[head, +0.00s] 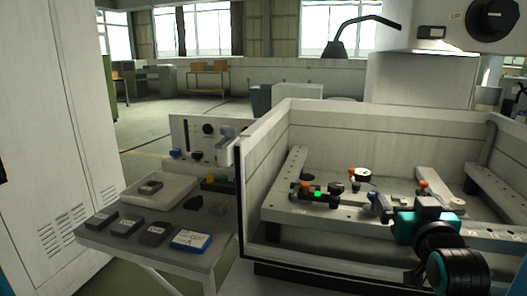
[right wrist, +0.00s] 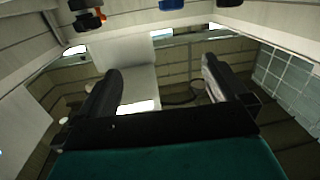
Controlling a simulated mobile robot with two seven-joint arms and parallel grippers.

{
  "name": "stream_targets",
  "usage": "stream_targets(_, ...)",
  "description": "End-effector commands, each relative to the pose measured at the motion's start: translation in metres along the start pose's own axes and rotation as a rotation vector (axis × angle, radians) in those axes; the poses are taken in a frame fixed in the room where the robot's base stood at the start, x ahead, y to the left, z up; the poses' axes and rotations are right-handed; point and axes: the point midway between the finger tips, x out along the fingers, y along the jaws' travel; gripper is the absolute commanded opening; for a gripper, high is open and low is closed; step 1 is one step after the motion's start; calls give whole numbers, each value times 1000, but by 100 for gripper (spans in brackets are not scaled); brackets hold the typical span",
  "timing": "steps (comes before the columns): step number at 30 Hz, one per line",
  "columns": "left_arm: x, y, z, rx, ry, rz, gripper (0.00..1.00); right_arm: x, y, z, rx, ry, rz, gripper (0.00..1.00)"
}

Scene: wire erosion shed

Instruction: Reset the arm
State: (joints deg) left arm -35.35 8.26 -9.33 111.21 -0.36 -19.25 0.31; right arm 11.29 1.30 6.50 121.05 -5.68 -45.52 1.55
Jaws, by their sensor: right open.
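My right gripper (head: 388,212), with a teal body and black fingers, is inside the open-fronted machine tank, above the fixture frame (head: 330,216). In the right wrist view, its two black fingers (right wrist: 162,85) stand wide apart with nothing between them. My right arm comes in from the lower right and hides part of the frame and tank floor. My left gripper does not show.
Orange-topped clamps (head: 423,186) and a blue-tipped part (head: 373,196) stand near the gripper. Left outside is a side table with dark blocks (head: 156,233) and a blue-white box (head: 191,241).

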Motion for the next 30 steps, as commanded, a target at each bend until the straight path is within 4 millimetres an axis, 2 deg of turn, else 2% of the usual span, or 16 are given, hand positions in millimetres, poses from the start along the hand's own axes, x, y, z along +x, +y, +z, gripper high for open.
stream_targets(1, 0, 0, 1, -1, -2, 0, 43, -7, -11, 41, -31, -58, -33, 100)
stream_targets(5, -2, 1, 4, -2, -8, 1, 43, -36, -37, 131, -83, -177, -124, 100)
stream_targets(6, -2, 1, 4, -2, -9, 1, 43, -49, -45, 159, -95, -214, -152, 100)
stream_targets(9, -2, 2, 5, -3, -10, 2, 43, -89, -61, 222, -113, -305, -222, 100)
stream_targets(12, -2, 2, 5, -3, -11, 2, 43, -135, -74, 275, -119, -389, -286, 100)
stream_targets(15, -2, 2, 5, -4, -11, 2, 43, -177, -82, 312, -117, -457, -335, 100)
stream_targets(18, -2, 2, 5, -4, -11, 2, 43, -208, -88, 335, -111, -502, -368, 100)
stream_targets(21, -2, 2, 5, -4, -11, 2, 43, -225, -90, 347, -107, -527, -385, 100)
stream_targets(30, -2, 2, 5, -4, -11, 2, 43, -230, -91, 350, -106, -533, -390, 100)
